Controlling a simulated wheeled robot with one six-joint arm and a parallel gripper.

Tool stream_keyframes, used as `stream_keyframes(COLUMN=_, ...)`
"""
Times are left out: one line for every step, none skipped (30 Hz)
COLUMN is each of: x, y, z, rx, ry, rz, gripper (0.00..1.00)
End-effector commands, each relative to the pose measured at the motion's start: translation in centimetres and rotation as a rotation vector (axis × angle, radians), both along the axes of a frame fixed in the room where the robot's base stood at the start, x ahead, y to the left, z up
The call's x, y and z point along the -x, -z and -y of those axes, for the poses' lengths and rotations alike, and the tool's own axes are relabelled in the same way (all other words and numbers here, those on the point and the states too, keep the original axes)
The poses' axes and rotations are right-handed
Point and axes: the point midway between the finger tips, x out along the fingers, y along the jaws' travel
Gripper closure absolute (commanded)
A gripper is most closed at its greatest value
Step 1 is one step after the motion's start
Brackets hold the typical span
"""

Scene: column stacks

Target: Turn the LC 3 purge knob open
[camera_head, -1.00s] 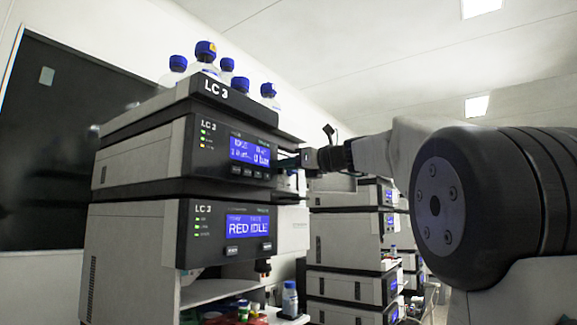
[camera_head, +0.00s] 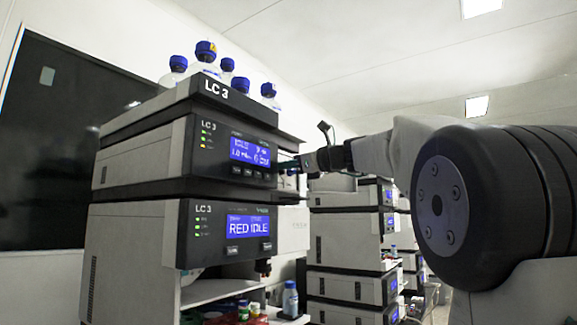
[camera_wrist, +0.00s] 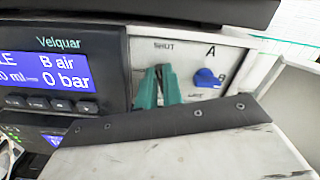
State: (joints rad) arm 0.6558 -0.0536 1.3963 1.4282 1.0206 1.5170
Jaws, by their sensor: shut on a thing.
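The upper LC 3 module (camera_head: 217,150) has a lit blue display, which reads 0 bar in the wrist view (camera_wrist: 55,72). On the pale panel right of the display, my gripper (camera_wrist: 159,76) has its teal fingers shut around the purge knob. The knob is almost wholly hidden by the fingers; only a dark bit shows between them. A "SHUT" label is above it, and another label below is partly covered. In the head view my gripper (camera_head: 287,165) reaches the module's right edge from the right.
Blue-capped bottles (camera_head: 206,55) stand on top of the stack. A lower LC 3 module (camera_head: 230,228) reads RED IDLE. More stacks (camera_head: 345,240) stand behind.

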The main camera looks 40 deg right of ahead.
Motion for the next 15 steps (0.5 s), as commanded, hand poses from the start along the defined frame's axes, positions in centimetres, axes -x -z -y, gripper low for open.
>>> stream_keyframes(x=0.00, y=0.08, z=-0.02, rx=0.039, ry=0.000, rz=0.013, gripper=1.00)
stream_keyframes(x=0.00, y=0.09, z=-0.04, rx=0.066, ry=0.000, rz=0.023, gripper=1.00)
stream_keyframes(x=0.01, y=0.11, z=-0.07, rx=0.102, ry=0.000, rz=0.036, gripper=1.00)
stream_keyframes(x=0.01, y=0.12, z=-0.09, rx=0.128, ry=0.000, rz=0.046, gripper=1.00)
stream_keyframes(x=0.02, y=0.14, z=-0.10, rx=0.155, ry=0.000, rz=0.055, gripper=1.00)
stream_keyframes(x=0.02, y=0.16, z=-0.13, rx=0.191, ry=0.000, rz=0.068, gripper=1.00)
stream_keyframes(x=0.03, y=0.18, z=-0.15, rx=0.218, ry=0.000, rz=0.078, gripper=1.00)
stream_keyframes(x=0.04, y=0.19, z=-0.16, rx=0.245, ry=0.000, rz=0.088, gripper=1.00)
stream_keyframes(x=0.05, y=0.21, z=-0.19, rx=0.281, ry=-0.001, rz=0.101, gripper=1.00)
stream_keyframes(x=0.05, y=0.23, z=-0.20, rx=0.308, ry=0.000, rz=0.111, gripper=1.00)
stream_keyframes(x=0.06, y=0.24, z=-0.22, rx=0.334, ry=-0.001, rz=0.120, gripper=1.00)
stream_keyframes(x=0.07, y=0.26, z=-0.24, rx=0.370, ry=-0.001, rz=0.133, gripper=1.00)
stream_keyframes(x=0.07, y=0.28, z=-0.26, rx=0.396, ry=-0.001, rz=0.143, gripper=1.00)
stream_keyframes(x=0.08, y=0.30, z=-0.28, rx=0.423, ry=-0.001, rz=0.152, gripper=1.00)
stream_keyframes(x=0.09, y=0.31, z=-0.29, rx=0.459, ry=-0.001, rz=0.165, gripper=1.00)
